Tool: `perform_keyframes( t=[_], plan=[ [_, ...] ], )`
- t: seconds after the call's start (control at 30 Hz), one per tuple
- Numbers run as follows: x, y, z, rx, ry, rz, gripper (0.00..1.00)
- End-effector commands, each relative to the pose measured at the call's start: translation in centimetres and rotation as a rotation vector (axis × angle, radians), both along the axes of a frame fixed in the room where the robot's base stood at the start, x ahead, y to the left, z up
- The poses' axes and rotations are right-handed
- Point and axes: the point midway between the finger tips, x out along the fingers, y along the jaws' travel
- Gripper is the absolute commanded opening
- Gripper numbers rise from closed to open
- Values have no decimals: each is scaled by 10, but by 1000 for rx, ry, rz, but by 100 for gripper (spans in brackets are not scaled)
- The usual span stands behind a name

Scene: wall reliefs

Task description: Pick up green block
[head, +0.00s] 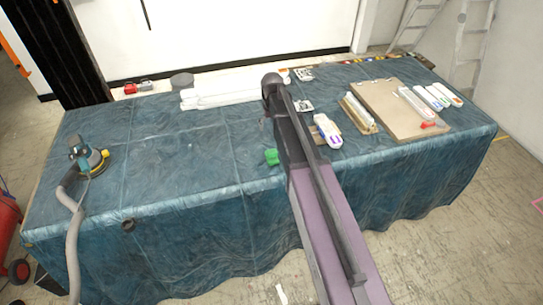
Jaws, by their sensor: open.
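The green block (271,157) lies on the blue-covered table (160,150), near its front edge and left of my arm. It is small in the head view, and my arm passes close along its right side. My arm reaches in from the bottom right across the table. I cannot make out my gripper's fingers; they do not show in this view.
A sander (88,158) with a grey hose stands at the table's left. White rolls (220,88) lie at the back. A brown board (400,108) and white bottles (438,97) lie at the right. A white-purple bottle (327,130) lies right of my arm. The left-middle tabletop is clear.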

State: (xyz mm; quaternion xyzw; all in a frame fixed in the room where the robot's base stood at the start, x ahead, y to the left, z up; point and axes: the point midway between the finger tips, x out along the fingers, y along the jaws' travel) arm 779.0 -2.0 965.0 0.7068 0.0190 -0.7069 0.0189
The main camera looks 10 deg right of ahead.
Motion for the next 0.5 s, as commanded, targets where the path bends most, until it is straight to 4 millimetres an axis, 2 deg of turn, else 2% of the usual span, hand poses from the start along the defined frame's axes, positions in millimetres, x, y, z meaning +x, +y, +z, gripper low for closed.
perform_keyframes(
  t=[0.33,0.5],
  plan=[
    [-1,0,-1,0,0,1,100],
    [-1,0,-8,0,0,1,100]
  ],
)
